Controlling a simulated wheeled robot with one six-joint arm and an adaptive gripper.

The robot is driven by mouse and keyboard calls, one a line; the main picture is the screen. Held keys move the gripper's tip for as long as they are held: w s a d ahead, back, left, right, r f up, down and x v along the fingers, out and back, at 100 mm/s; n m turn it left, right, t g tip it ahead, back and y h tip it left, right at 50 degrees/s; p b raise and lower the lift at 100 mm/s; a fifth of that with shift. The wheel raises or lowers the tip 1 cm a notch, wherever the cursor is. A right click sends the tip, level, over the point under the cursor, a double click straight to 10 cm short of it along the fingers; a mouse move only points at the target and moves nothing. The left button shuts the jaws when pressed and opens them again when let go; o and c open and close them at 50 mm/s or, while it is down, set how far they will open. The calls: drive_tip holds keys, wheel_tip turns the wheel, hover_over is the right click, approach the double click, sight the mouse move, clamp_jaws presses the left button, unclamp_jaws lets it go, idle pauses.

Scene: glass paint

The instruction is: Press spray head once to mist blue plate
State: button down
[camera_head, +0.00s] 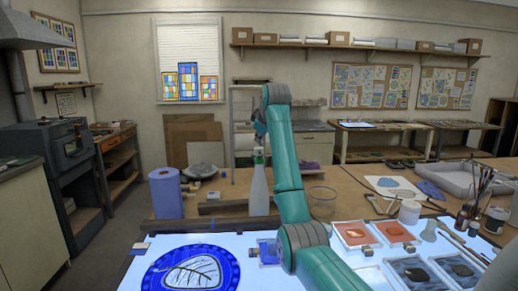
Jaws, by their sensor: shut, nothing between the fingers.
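The spray bottle (259,190) is pale grey-white and stands upright near the middle of the view, behind the lit panel. Its small spray head (258,155) has some green on it and is partly hidden. My gripper (259,142) is shut and empty, pointing down just above the spray head. It is small here, and I cannot tell whether it touches the head. The blue plate (152,278) is round with a pale leaf shape in its middle. It lies flat on the lit panel at the lower left, in front of and left of the bottle.
The lit panel (130,285) covers the near tabletop. A blue paper roll (165,193) stands left of the bottle. A glass bowl (322,196) is right of my arm. Trays of orange (355,235) and dark pieces, a white jar (409,212) and brushes (482,185) crowd the right.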

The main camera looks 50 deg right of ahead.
sight(259, 148)
drive_tip(key=shift+r, duration=2.5)
